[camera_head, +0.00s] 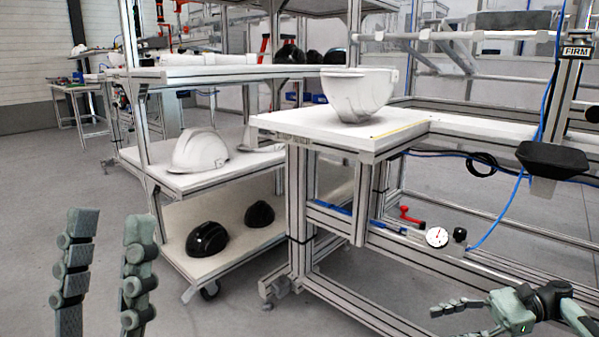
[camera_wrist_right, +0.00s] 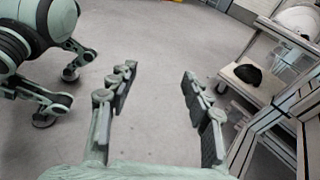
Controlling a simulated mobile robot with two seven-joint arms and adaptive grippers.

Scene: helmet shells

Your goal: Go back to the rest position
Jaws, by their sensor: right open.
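My left gripper (camera_head: 108,215) is at the lower left of the head view, fingers apart and empty, over the floor in front of the shelf cart. My right gripper (camera_head: 447,322) is at the lower right, in front of the workbench frame and partly cut off by the picture edge. In the right wrist view its fingers (camera_wrist_right: 157,75) are spread with only grey floor between them. A white helmet shell (camera_head: 358,95) rests upside down on the workbench (camera_head: 300,126), apart from both grippers.
The shelf cart (camera_head: 190,182) holds a white shell (camera_head: 200,150) on its middle shelf and black shells (camera_head: 207,240) below. One black shell shows right of the fingers in the right wrist view (camera_wrist_right: 248,74). A dial gauge (camera_head: 437,237) is on the bench frame. Floor at left is clear.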

